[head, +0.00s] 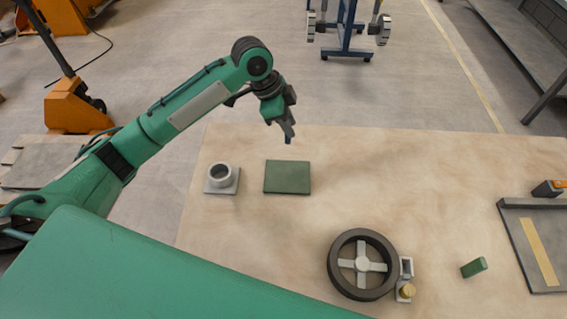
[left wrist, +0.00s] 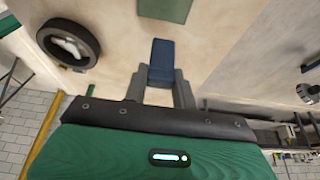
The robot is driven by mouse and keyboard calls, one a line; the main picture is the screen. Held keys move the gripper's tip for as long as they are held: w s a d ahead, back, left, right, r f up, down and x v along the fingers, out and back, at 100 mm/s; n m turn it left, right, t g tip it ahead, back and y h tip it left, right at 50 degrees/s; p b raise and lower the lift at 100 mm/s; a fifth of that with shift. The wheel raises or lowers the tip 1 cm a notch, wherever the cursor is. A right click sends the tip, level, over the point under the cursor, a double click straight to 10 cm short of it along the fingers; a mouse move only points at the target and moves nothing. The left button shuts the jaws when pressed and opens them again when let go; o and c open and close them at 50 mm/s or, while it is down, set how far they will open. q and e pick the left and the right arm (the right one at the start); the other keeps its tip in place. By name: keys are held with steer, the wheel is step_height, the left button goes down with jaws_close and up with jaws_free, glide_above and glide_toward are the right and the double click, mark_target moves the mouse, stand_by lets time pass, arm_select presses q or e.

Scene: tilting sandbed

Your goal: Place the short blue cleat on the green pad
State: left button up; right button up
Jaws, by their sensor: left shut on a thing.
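The short blue cleat (left wrist: 161,62) is between the fingers of my left gripper (left wrist: 158,88) in the left wrist view. In the head view my left gripper (head: 287,128) points down, with a dark bluish piece at its tip, above the table's far edge. The green pad (head: 288,177) lies flat on the table, nearer than the gripper in the head view. It also shows at the top edge of the left wrist view (left wrist: 165,9), beyond the cleat and apart from it. My right gripper is not in view.
A grey ring on a square base (head: 221,178) stands left of the pad. A dark spoked wheel (head: 362,265), a small green block (head: 474,267) and a grey tray (head: 508,240) are to the right.

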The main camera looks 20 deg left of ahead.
arm_select(q)
step_height(320, 180, down, 16)
steer(key=shift+f+p, duration=0.1)
steer(key=shift+p, duration=1.1)
steer(key=o, duration=1)
steer(key=shift+f, duration=0.1)
